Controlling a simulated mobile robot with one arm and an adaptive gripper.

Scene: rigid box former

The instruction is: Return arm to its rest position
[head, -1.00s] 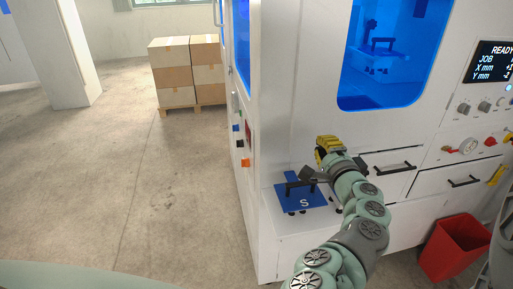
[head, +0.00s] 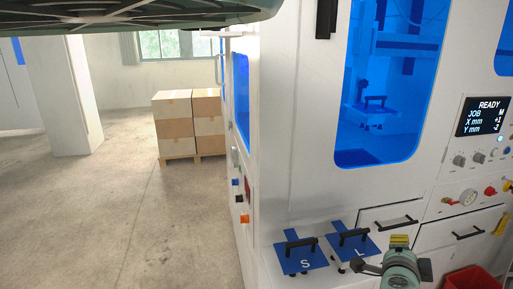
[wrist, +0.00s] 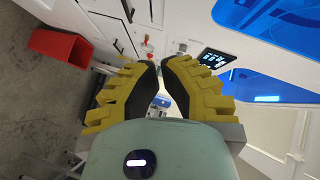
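My gripper (head: 398,240) shows at the lower right in the head view, in front of the white machine's drawers, its yellow fingers small and foreshortened. In the wrist view, the yellow ridged fingers with black pads (wrist: 160,64) have a narrow gap between them, with nothing held. My green arm shows behind the gripper in the head view. In that view, the blue plate marked S (head: 301,262) and the blue plate marked L (head: 353,250), each with a black handle, rest on the machine's ledge, left of my gripper and apart from it.
The white machine (head: 300,130) has a blue window and a panel (head: 483,116) reading READY. A red bin (head: 470,280) stands at the lower right and also shows in the wrist view (wrist: 62,56). Stacked cartons (head: 190,122) stand at the back left. Floor at left is clear.

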